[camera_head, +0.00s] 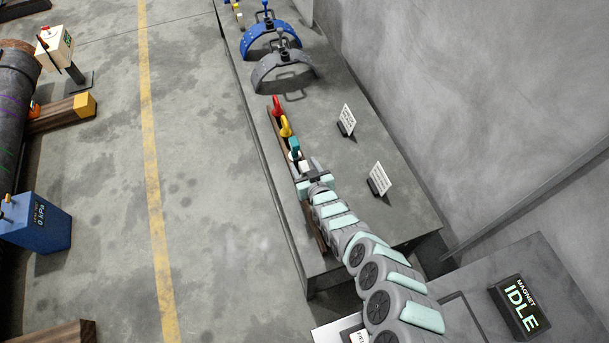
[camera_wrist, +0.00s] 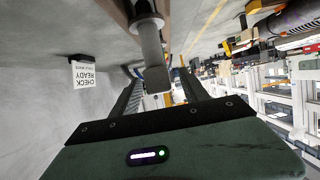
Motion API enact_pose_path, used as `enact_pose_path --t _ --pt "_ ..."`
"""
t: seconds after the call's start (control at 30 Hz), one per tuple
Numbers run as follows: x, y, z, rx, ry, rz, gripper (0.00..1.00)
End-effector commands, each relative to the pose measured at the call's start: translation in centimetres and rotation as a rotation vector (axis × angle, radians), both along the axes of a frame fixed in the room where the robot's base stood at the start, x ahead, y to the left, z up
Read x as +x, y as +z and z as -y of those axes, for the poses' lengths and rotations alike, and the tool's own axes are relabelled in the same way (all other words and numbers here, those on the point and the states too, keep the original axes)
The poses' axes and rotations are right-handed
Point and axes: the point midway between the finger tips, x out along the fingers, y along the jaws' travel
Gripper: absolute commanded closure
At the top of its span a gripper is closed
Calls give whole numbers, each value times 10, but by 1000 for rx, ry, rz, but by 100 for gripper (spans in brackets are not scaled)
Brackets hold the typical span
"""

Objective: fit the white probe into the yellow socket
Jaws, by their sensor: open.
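In the head view a wooden rack (camera_head: 274,125) on the grey bench holds a row of coloured probes: red, yellow and teal, with a white part (camera_head: 293,156), seemingly the white probe, just below the teal one. My gripper (camera_head: 303,171) is at the near end of this row, close to the white part. In the wrist view my open gripper (camera_wrist: 160,88) has a pale grey shaft (camera_wrist: 152,60) between or just in front of its fingers. I cannot tell whether the fingers touch it, or make out its colour for certain. I cannot identify the yellow socket with certainty.
Two arched clamps, blue (camera_head: 270,38) and grey (camera_head: 284,68), stand farther along the bench. Two white sign cards (camera_head: 347,120) (camera_head: 380,179) stand right of the rack. A blue gauge box (camera_head: 38,222) and a dark barrel (camera_head: 14,110) are at left, across open floor.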

Motion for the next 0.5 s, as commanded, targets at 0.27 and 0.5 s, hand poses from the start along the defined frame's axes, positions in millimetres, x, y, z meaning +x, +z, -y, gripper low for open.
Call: enact_pose_path --t 0.27,0.5 --pt "23 -12 -8 -1 -1 1 47" --pt "23 -10 -8 0 -1 0 49"
